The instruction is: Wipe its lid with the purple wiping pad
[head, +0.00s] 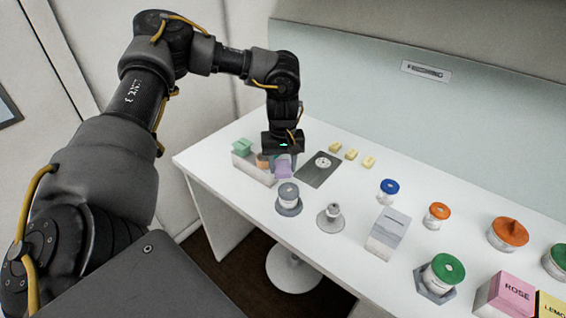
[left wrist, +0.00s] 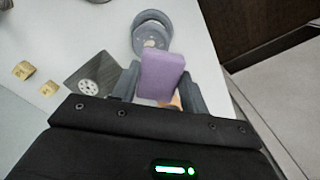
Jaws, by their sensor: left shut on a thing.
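My left gripper (head: 282,155) is shut on the purple wiping pad (head: 283,169), at the right end of a small tray. In the left wrist view the pad (left wrist: 161,75) sits between the two fingers (left wrist: 160,90). I cannot tell how far the pad is above the tray. A grey jar with a round grey lid (head: 288,190) stands on a grey base just in front of the gripper; it also shows beyond the pad in the left wrist view (left wrist: 152,27), partly hidden by it. The pad appears apart from the lid. My right gripper is out of view.
The pale tray (head: 253,171) holds a green block (head: 242,146) and an orange one (head: 263,161). A dark plate with a white disc (head: 317,172) and several yellow blocks (head: 352,154) lie behind. A small grey stand (head: 330,218), a box (head: 387,235) and lidded jars (head: 389,190) stand right.

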